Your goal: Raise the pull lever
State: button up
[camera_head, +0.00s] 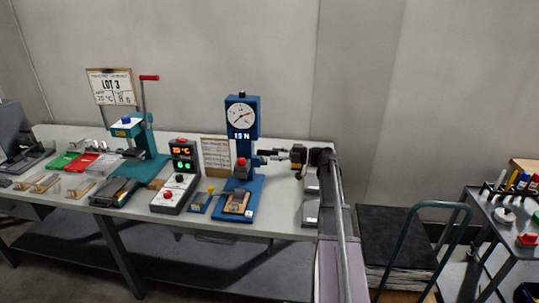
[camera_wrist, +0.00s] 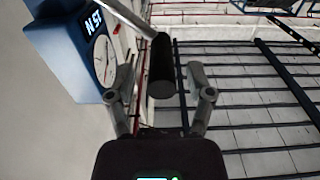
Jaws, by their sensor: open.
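The blue gauge stand (camera_head: 243,118) has a round white dial and stands on the bench in the head view. Its blue head also shows at upper left in the wrist view (camera_wrist: 62,42). A metal lever rod with a black cylindrical grip (camera_wrist: 162,68) reaches into the wrist view from the top; I take it as the pull lever. My gripper (camera_head: 268,157) is at the right side of the blue stand. In the wrist view my gripper (camera_wrist: 162,82) is open, with the black grip between its two fingers and visible gaps on both sides. Contact is not seen.
A teal press (camera_head: 135,140) with a raised red-tipped handle (camera_head: 149,78) stands farther left. A control box (camera_head: 178,180) with lit displays and a paper sign (camera_head: 216,157) are beside the stand. Small parts crowd the bench's left. A cart (camera_head: 405,235) stands at right.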

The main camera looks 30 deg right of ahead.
jog(key=shift+x, duration=0.95)
grip_shut()
